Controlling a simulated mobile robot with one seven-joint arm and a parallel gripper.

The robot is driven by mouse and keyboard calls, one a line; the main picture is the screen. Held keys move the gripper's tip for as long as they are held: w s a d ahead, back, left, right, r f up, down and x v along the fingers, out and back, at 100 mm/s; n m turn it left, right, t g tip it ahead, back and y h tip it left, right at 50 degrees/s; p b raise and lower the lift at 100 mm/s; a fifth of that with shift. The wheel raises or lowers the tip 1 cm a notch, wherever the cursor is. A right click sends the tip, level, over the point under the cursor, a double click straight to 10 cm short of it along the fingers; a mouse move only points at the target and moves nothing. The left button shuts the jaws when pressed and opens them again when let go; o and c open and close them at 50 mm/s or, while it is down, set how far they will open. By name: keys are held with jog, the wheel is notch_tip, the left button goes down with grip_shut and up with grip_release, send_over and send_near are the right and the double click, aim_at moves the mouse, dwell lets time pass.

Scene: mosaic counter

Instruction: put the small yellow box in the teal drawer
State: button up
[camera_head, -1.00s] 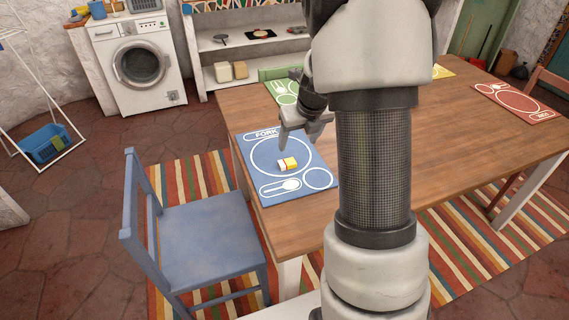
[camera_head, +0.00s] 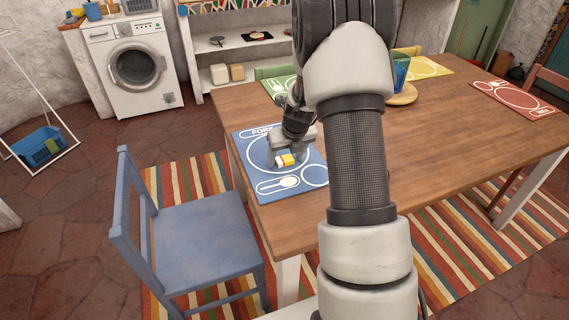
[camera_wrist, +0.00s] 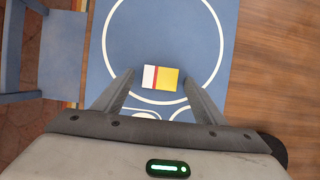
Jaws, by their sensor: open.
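The small yellow box (camera_head: 285,160), with a white end and a red stripe, lies on the blue place mat (camera_head: 262,187) on the wooden table. In the wrist view the box (camera_wrist: 168,78) lies inside the white plate outline, just ahead of my fingertips and between their lines. My gripper (camera_head: 284,162) is low over the mat at the box, open. It also shows in the wrist view (camera_wrist: 163,84), with its fingers spread and nothing held. I cannot tell if a finger touches the box. No teal drawer can be made out in these views.
A blue chair (camera_head: 200,240) stands at the table's left side. Green, yellow (camera_head: 425,68) and red (camera_head: 512,98) mats lie on the table (camera_head: 440,150). A blue glass (camera_head: 400,72) stands near a round wooden board (camera_head: 403,95). A white shelf and washing machine (camera_head: 135,65) stand behind.

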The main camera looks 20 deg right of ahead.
jog(key=c, duration=1.2)
